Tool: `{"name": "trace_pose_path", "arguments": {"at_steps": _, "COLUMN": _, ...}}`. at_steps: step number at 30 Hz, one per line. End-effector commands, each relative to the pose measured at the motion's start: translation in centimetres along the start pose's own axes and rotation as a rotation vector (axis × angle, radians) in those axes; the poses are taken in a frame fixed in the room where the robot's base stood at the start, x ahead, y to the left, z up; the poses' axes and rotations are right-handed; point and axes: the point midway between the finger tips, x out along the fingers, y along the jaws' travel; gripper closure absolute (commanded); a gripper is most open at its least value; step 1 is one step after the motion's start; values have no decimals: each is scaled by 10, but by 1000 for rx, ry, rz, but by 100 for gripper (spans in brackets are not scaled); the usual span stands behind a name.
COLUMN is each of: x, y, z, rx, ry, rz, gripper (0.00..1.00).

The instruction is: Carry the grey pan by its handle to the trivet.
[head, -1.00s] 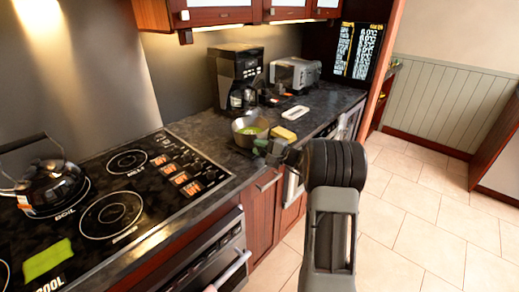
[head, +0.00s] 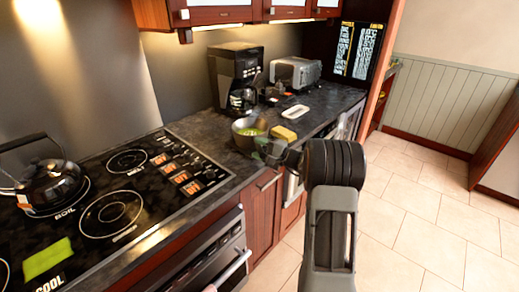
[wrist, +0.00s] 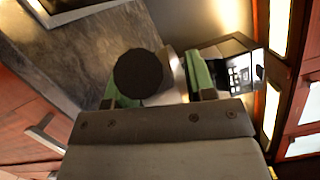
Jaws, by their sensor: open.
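The grey pan (head: 240,137) sits on the dark counter right of the cooktop, with something yellow-green showing inside it. My gripper (head: 264,150) is at the pan's near right side, its green fingertips by the rim. Its fingers also show in the wrist view (wrist: 160,82), spread apart with a pale grey surface behind the gap. A dark round disc overlaps the left finger there; I cannot tell what it is. The pan's handle is not clearly visible, and I cannot tell whether the fingers touch it. I cannot make out a trivet for certain.
A yellow block (head: 284,133) and a white dish (head: 295,112) lie beyond the pan. A coffee maker (head: 235,75) and a toaster (head: 296,72) stand behind. The cooktop (head: 140,185) is at left, with a black kettle (head: 48,185) and a green square (head: 47,258).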

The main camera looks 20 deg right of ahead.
Motion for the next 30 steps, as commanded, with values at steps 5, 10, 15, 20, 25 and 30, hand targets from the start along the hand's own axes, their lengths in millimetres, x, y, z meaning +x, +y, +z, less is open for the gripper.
{"name": "trace_pose_path", "arguments": {"at_steps": 5, "x": -10, "y": -1, "z": -1, "rx": -1, "ry": 2, "rz": -1, "gripper": 50}}
{"name": "trace_pose_path", "arguments": {"at_steps": 10, "x": -42, "y": 0, "z": -1, "rx": -1, "ry": 5, "rz": -1, "gripper": 50}}
{"name": "trace_pose_path", "arguments": {"at_steps": 15, "x": -75, "y": 0, "z": -1, "rx": -1, "ry": 4, "rz": -1, "gripper": 50}}
{"name": "trace_pose_path", "arguments": {"at_steps": 20, "x": -99, "y": -1, "z": 0, "rx": -1, "ry": 3, "rz": -1, "gripper": 50}}
{"name": "trace_pose_path", "arguments": {"at_steps": 25, "x": -113, "y": -1, "z": 2, "rx": 0, "ry": -3, "rz": 6, "gripper": 50}}
{"name": "trace_pose_path", "arguments": {"at_steps": 30, "x": -89, "y": 10, "z": 52, "rx": -9, "ry": -109, "rz": 191, "gripper": 50}}
